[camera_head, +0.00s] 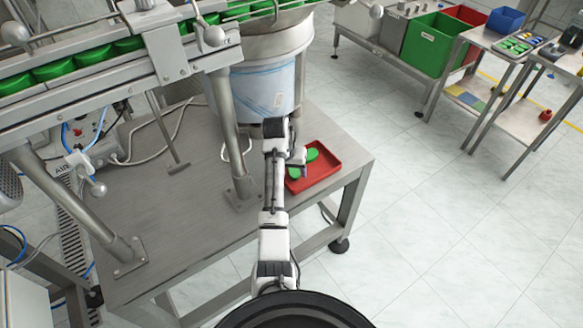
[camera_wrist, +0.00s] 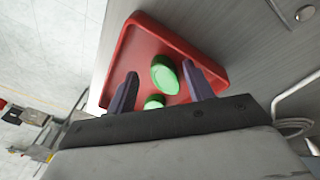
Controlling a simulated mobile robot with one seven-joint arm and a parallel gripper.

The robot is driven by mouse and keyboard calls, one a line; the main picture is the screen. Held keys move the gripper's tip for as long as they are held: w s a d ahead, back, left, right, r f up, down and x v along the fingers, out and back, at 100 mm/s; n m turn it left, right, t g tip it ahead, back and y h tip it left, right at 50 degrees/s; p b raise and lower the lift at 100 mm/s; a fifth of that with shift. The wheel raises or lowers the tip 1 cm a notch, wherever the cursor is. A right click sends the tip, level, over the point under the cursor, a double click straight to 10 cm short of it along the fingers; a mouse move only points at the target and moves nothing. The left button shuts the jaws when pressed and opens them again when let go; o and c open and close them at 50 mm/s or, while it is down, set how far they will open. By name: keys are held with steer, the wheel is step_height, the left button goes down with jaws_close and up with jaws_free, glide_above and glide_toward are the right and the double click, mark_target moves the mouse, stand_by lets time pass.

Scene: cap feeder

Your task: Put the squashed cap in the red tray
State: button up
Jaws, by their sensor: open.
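The red tray (camera_head: 325,174) lies on the grey table, near its right edge; it also shows in the wrist view (camera_wrist: 150,30). Two green caps are in the tray: one far cap (camera_head: 312,154) and one near cap (camera_head: 295,172). In the wrist view one cap (camera_wrist: 165,76) lies between my finger ends and looks oval; the other cap (camera_wrist: 154,102) is partly hidden behind my gripper body. I cannot tell which is squashed. My gripper (camera_wrist: 160,70) is open above the tray, its fingers apart and empty.
The feeder's rail (camera_head: 100,72) with several green caps runs above the table at upper left. Its steel post (camera_head: 232,140) and a round bowl stand (camera_head: 268,85) rise left of and behind the tray. Floor (camera_head: 440,220) is clear at right.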

steer(key=v, duration=1.3)
steer(key=shift+p, duration=0.35)
steer(key=shift+r, duration=0.1)
